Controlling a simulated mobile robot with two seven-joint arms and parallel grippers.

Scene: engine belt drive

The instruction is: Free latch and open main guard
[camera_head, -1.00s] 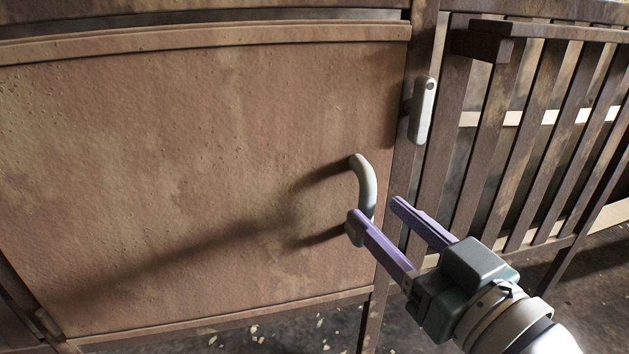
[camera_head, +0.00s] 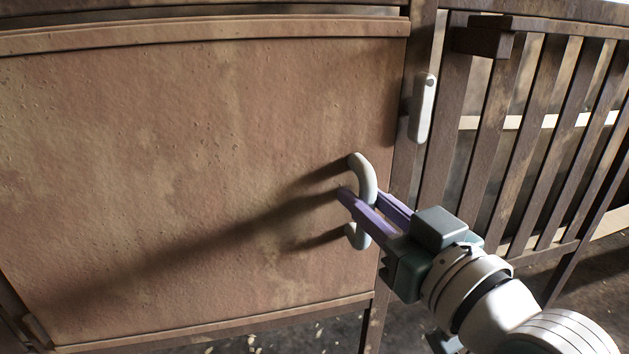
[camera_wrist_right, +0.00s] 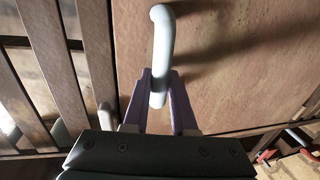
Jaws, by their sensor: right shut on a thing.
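The main guard (camera_head: 190,170) is a large rusty brown panel filling the left and middle of the head view; it looks closed in its frame. A pale curved handle (camera_head: 362,172) stands out from its right side. My right gripper (camera_head: 362,202) is shut on the handle, one purple finger on each side of the bar. In the right wrist view the handle (camera_wrist_right: 161,40) runs between the two fingers (camera_wrist_right: 159,90). The white latch (camera_head: 422,108) sits on the post right of the guard, upright and apart from my gripper. My left gripper is out of view.
A slatted brown fence (camera_head: 535,140) stands right of the post, with a ledge along its top. The floor (camera_head: 300,335) below the guard is dark with scattered pale bits. The space in front of the guard's left part looks clear.

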